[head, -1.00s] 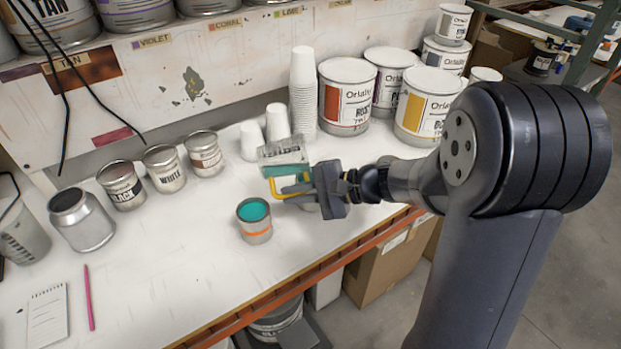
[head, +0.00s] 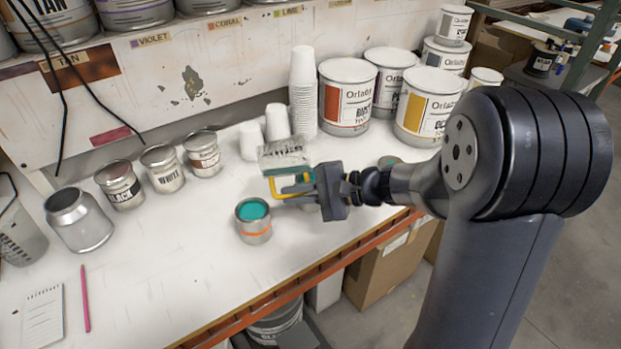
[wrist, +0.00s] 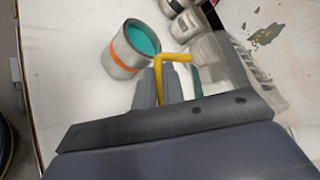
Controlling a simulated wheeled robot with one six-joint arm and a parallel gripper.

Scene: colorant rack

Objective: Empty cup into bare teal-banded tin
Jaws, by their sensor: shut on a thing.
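My gripper (head: 296,192) is shut on the yellow handle of a clear cup (head: 283,156), holding it over the bench. Teal shows at the cup's lower edge; the cup also shows in the wrist view (wrist: 212,62). I cannot tell its exact tilt or how much it holds. An orange-banded open tin (head: 255,233) with teal paint inside stands left of my gripper; it also shows in the wrist view (wrist: 122,62). A greenish round top (head: 390,161) shows behind my arm. No teal band is clearly visible.
Paper cup stacks (head: 303,95) and large cans (head: 346,98) stand behind the held cup.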

